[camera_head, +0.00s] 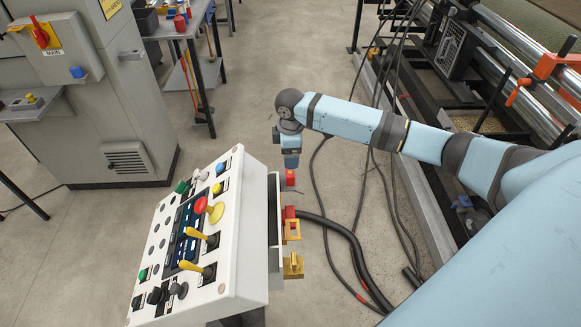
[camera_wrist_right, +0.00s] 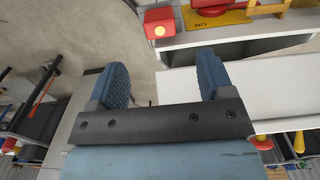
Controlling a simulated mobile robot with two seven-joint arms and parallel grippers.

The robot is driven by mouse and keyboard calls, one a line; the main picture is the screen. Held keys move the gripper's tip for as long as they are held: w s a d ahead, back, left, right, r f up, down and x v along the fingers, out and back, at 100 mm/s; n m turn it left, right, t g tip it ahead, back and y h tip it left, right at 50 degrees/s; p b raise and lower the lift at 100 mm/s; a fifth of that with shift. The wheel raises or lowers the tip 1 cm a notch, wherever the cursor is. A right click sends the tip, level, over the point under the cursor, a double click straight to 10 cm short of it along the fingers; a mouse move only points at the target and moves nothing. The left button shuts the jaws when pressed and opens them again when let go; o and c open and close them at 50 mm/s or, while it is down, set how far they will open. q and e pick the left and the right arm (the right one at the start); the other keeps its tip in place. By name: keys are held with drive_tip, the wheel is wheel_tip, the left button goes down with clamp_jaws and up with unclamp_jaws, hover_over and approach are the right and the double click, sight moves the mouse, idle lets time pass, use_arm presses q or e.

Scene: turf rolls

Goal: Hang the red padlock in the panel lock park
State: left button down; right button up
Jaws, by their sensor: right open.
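A red padlock-like block (camera_head: 290,178) shows just below my right gripper (camera_head: 290,162), at the far end of the control panel's right side. In the right wrist view the same red block (camera_wrist_right: 160,22), with a pale yellow round spot, lies beyond the open fingertips (camera_wrist_right: 162,65), apart from both. Nothing is between the fingers. Its shackle and what it hangs on cannot be made out. Beside it is a yellow plate (camera_wrist_right: 222,18) with lettering and red parts. The plate's red and yellow fitting (camera_head: 291,228) also shows in the head view. My left gripper is not in view.
The white control panel (camera_head: 228,240) carries buttons, yellow levers and a red mushroom button. A brass-yellow bracket (camera_head: 293,266) projects nearer on its side. Black cables (camera_head: 350,238) lie on the floor to the right. A grey cabinet (camera_head: 90,110) stands at the left; roller machinery (camera_head: 500,80) at the right.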

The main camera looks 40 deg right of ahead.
drive_tip(key=shift+r, duration=1.55)
